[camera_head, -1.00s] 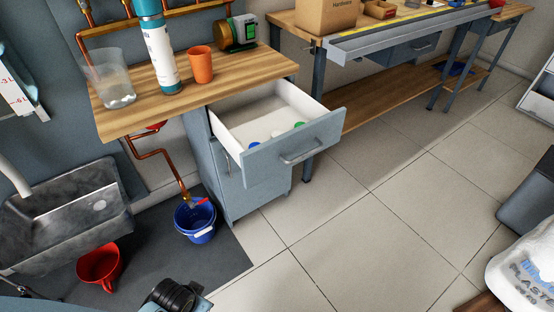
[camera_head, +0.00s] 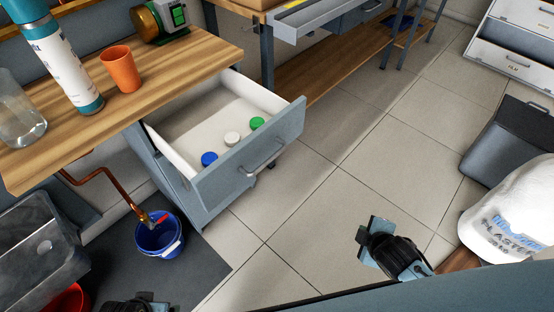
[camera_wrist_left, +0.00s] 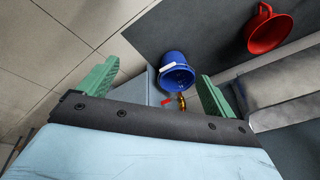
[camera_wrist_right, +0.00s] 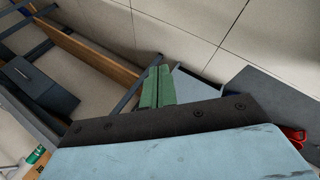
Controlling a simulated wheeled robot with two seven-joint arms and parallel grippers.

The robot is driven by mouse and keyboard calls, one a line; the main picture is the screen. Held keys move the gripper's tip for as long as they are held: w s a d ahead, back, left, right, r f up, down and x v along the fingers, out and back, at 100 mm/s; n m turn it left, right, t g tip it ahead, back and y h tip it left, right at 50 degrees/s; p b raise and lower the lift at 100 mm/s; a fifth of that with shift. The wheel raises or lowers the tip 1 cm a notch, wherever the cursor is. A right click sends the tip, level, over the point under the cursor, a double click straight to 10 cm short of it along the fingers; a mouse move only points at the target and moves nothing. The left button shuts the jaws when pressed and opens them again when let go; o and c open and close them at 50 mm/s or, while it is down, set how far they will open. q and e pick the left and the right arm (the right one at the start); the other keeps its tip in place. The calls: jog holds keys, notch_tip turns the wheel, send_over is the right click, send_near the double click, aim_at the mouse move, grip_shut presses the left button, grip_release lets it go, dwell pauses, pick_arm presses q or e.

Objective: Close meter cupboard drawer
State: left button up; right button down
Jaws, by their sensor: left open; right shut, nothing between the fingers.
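The meter cupboard (camera_head: 190,203) stands under a wooden top at the left in the head view. Its drawer (camera_head: 250,158) is pulled well out, with a grey front and a bar handle (camera_head: 262,158). Blue, white and green caps lie inside it. My right gripper (camera_head: 372,240) is in the lower right of the head view, in front of the drawer and apart from it. Its green fingers (camera_wrist_right: 157,87) are together and empty. My left gripper (camera_wrist_left: 155,85) is open and empty in the left wrist view. In the head view only part of it shows at the bottom edge.
An orange cup (camera_head: 121,69), a bottle (camera_head: 62,60) and a clear beaker (camera_head: 18,115) stand on the wooden top (camera_head: 180,65). A blue bucket (camera_head: 160,236) stands beside the cupboard. A plaster bag (camera_head: 510,215) is at the right. The tiled floor before the drawer is clear.

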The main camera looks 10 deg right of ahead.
pick_arm(q)
jog(key=shift+o, duration=0.7)
jog(key=shift+s+d+r, duration=0.4)
jog(key=shift+s+d, duration=0.15)
jog(key=shift+s, duration=0.2)
pick_arm(e)
jog(key=w+a+r+n+t+y, duration=0.25)
jog(key=r+n, duration=0.25)
jog(key=n, duration=0.3)
jog(key=w+a+r+n+t+y, duration=0.1)
jog(key=w+a+r+n+t, duration=0.15)
jog(key=r+n, duration=0.4)
jog(key=s+a+r+n+y+b, duration=0.1)
jog(key=a+r+n+y, duration=0.65)
jog(key=n, duration=0.95)
pick_arm(q)
jog(key=d+r+b, duration=0.3)
jog(key=r, duration=0.5)
jog(key=shift+w+d+r+h, duration=0.25)
jog(key=shift+w+r+h, duration=0.1)
jog(key=shift+w+h, duration=0.1)
pick_arm(e)
jog(key=x, duration=1.3)
jog(key=shift+w+f, duration=0.3)
jog(key=shift+f, duration=0.1)
jog(key=shift+w+a, duration=0.1)
